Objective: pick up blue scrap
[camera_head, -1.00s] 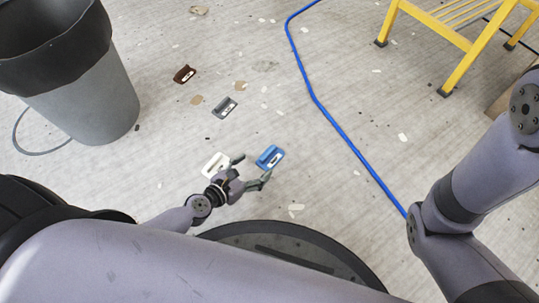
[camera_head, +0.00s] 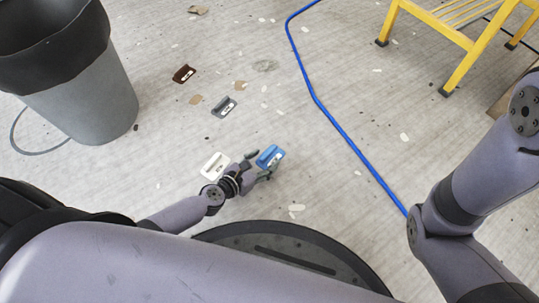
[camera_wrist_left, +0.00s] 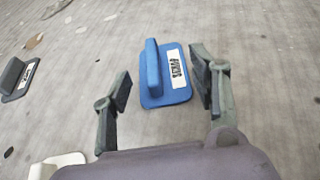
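The blue scrap (camera_head: 270,157) lies on the floor in front of my base in the head view. It is a flat blue plate with a raised rib and a white label. In the left wrist view the blue scrap (camera_wrist_left: 165,78) sits between and a little beyond the fingers. My left gripper (camera_head: 262,164) is open around the near end of the blue scrap; it also shows in the left wrist view (camera_wrist_left: 163,85) with both fingers apart. I cannot tell whether a finger touches the scrap. My right gripper is out of view.
A white scrap (camera_head: 214,165) lies just left of the left gripper. A grey scrap (camera_head: 223,107) and a brown scrap (camera_head: 184,74) lie farther off. A grey bin (camera_head: 88,105) stands at left, a blue hose (camera_head: 340,125) runs at right, and a yellow step stand (camera_head: 462,72) is behind it.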

